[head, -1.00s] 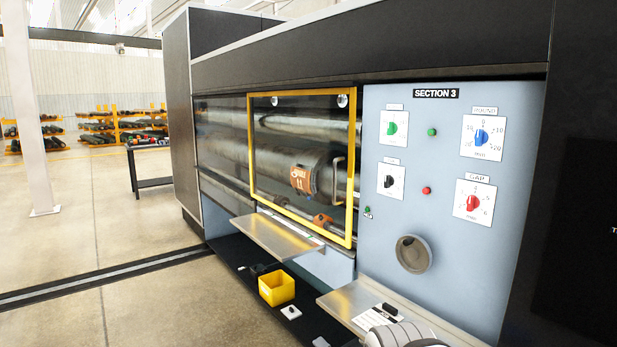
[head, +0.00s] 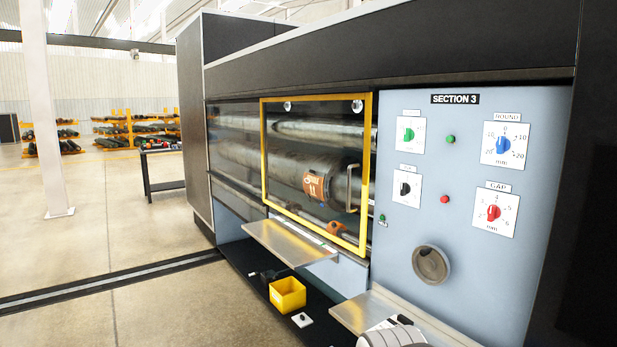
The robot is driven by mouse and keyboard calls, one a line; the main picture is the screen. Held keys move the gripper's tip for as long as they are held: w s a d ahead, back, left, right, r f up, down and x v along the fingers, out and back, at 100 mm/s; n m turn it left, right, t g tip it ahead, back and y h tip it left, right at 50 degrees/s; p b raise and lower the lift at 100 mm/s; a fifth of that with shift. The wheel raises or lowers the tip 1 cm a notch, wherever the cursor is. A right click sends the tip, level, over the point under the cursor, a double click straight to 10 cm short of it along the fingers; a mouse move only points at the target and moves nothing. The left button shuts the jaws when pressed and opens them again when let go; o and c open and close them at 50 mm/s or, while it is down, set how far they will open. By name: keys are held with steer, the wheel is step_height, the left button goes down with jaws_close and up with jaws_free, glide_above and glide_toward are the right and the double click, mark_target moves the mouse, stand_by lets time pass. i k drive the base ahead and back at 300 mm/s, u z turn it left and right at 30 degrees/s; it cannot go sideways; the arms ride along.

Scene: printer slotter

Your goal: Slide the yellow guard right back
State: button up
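The yellow guard (head: 316,97) is a yellow-framed clear panel on the machine front, left of the grey-blue control panel. Its right edge sits against the control panel's left side. A vertical metal handle (head: 352,188) is near its right edge. Behind it are rollers and an orange-brown collar (head: 314,184). At the bottom edge of the head view is a pale rounded part that looks like part of my arm. My gripper's fingers do not show.
The control panel (head: 467,255) labelled Section 3 has dials and a round knob. Below are two metal shelves, the left one (head: 290,243) jutting out under the guard, and a yellow bin (head: 287,294) on the dark lower ledge. Open floor (head: 170,312) lies to the left.

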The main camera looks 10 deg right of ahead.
mark_target(366, 134)
steer(key=z, duration=0.3)
steer(key=i, duration=1.05)
steer(key=z, duration=0.6)
